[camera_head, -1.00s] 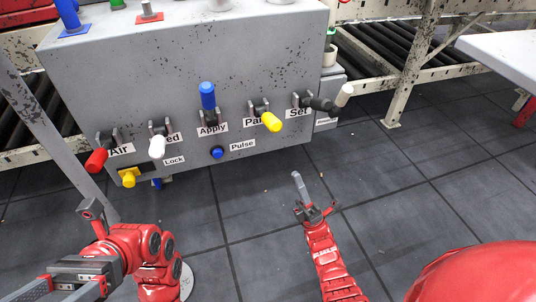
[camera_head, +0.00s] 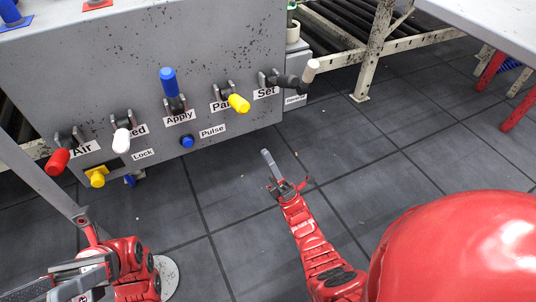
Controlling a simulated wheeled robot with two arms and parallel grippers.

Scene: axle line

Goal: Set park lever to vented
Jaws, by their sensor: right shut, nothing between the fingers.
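The park lever (camera_head: 238,103) has a yellow handle on the front of a grey panel (camera_head: 150,65). It points outward and down to the right, partly covering its label, of which "Pa" shows. My right gripper (camera_head: 266,157) is shut and empty. It appears below and slightly right of the yellow handle, apart from it, over the dark floor. My left arm (camera_head: 125,262) is at the lower left, well away from the lever. Its fingers cannot be made out clearly.
White (camera_head: 121,140) and red (camera_head: 57,161) levers are further left. A blue Pulse button (camera_head: 187,142) sits below.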

